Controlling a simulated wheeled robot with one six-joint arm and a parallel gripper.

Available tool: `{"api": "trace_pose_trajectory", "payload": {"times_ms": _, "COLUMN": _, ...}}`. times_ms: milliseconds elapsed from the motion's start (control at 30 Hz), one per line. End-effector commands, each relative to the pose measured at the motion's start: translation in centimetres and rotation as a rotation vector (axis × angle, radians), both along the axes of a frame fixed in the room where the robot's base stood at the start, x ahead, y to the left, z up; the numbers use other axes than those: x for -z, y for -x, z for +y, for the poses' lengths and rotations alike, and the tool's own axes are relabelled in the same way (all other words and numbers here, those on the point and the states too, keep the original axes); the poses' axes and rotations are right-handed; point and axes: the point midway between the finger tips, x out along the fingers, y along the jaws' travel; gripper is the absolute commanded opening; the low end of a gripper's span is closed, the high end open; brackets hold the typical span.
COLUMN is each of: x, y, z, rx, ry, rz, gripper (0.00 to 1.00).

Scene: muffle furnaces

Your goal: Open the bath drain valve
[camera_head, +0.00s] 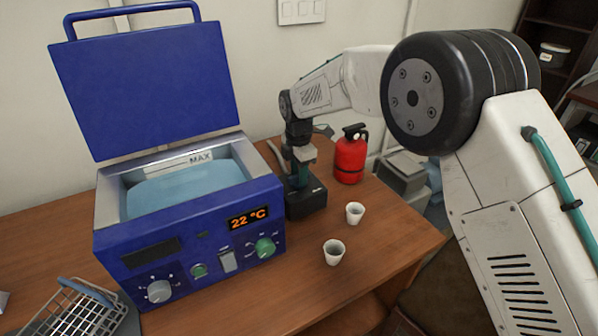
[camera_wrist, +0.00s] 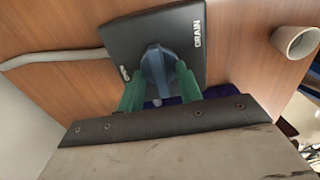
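The blue bath (camera_head: 185,235) stands on the wooden table with its lid (camera_head: 145,85) raised and pale blue liquid inside. Its display reads 22 °C. The black drain box (camera_head: 307,205) stands at the bath's right side, and its top shows DRAIN lettering in the wrist view (camera_wrist: 187,25). A blue valve knob (camera_wrist: 158,65) sits on top of it. My gripper (camera_head: 300,178) points down at the box. In the wrist view, its green fingers (camera_wrist: 160,78) are on both sides of the knob and appear to touch it. In the head view the knob is mostly hidden by my gripper.
A red extinguisher (camera_head: 350,157) stands just right of the drain box. Two white cups (camera_head: 334,252) (camera_head: 355,212) stand near the table's front right. A hose (camera_wrist: 55,58) runs from the box. A wire basket (camera_head: 75,312) lies at the front left.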

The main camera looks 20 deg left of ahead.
Motion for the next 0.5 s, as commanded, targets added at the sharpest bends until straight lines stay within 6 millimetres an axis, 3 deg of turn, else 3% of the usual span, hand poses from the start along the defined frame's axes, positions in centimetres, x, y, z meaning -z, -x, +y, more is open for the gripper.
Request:
{"api": "trace_pose_trajectory", "payload": {"times_ms": 33, "x": -0.01, "y": 0.01, "z": 0.01, "rx": 0.000, "ry": 0.000, "rz": 0.000, "gripper": 0.35}}
{"api": "trace_pose_trajectory", "payload": {"times_ms": 167, "x": -0.02, "y": 0.02, "z": 0.01, "rx": 0.000, "ry": 0.000, "rz": 0.000, "gripper": 0.00}}
{"api": "trace_pose_trajectory", "payload": {"times_ms": 500, "x": -0.05, "y": 0.03, "z": 0.05, "rx": 0.021, "ry": 0.000, "rz": 0.000, "gripper": 0.00}}
